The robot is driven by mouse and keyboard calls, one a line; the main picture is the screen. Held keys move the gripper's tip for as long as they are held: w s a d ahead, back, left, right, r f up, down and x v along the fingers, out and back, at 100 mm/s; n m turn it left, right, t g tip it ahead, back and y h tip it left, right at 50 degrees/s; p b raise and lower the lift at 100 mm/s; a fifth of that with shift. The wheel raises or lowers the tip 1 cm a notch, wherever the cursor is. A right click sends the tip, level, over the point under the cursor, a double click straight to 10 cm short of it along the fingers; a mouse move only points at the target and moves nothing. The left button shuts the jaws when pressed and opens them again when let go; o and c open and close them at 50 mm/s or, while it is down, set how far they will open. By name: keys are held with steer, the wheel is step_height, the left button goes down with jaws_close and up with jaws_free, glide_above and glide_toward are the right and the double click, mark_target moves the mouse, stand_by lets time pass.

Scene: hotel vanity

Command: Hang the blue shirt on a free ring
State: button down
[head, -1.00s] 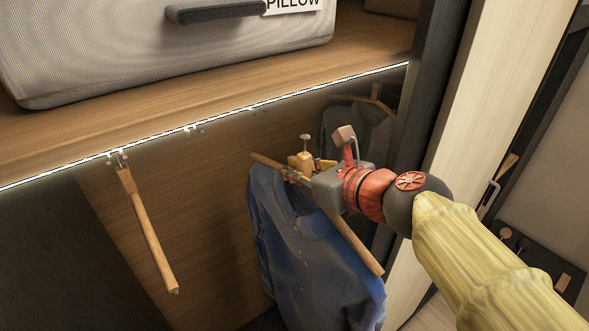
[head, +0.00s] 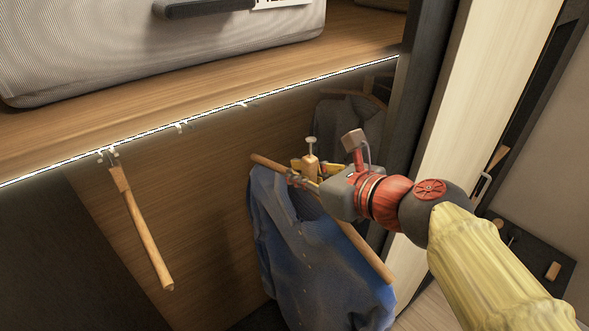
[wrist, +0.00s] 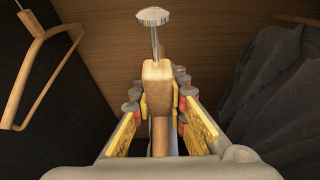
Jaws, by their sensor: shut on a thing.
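The blue shirt (head: 310,255) hangs on a wooden hanger (head: 368,256). My gripper (head: 308,176) is shut on the hanger's wooden neck, which also shows between the yellow pads in the wrist view (wrist: 157,90). A metal pin with a flat round head (head: 311,142) stands up from the neck. Small rings show under the shelf: one at the left (head: 108,155) bears an empty wooden hanger (head: 140,228), while a middle one (head: 182,125) and a right one (head: 243,104) look empty. The pin is below and right of these, apart from them. The shirt is barely visible in the wrist view.
A dark grey garment (head: 345,125) hangs at the back right; it also shows in the wrist view (wrist: 275,90). A dark upright panel (head: 412,105) stands right of it. The wooden shelf (head: 200,85) above carries a grey fabric box (head: 150,50).

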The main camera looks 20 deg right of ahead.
steer(key=shift+s+d, duration=0.35)
steer(key=shift+s, duration=0.5)
steer(key=shift+s+d, duration=0.3)
steer(key=shift+s, duration=0.5)
